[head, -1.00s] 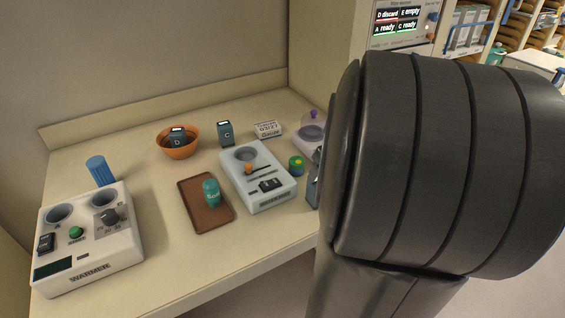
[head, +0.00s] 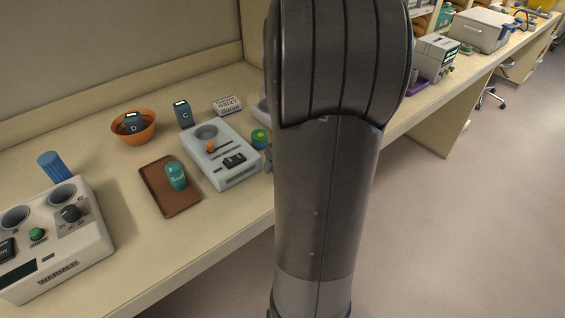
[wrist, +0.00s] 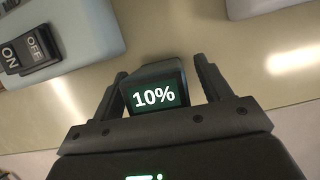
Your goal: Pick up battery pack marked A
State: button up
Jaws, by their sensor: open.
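In the wrist view a dark battery pack (wrist: 155,92) with a lit screen reading 10% stands between the fingers of my open gripper (wrist: 160,72). I cannot see a letter on it or tell if the fingers touch it. In the head view my arm hides that pack and most of my gripper. One dark battery pack (head: 132,123), its letter looking like D, sits in an orange bowl (head: 134,138). Another pack (head: 183,115), its letter looking like C, stands on the counter behind the grey device. I read no A on any pack.
A grey device (head: 235,178) with a round well and switch stands mid-counter. A brown tray (head: 160,197) holds a teal bottle (head: 176,176). The warmer (head: 75,248), a blue cylinder (head: 52,166), a green-yellow round item (head: 260,139) and a white box (head: 227,105) are nearby.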

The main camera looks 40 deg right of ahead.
jog(key=shift+c, duration=0.2)
jog(key=c, duration=1.3)
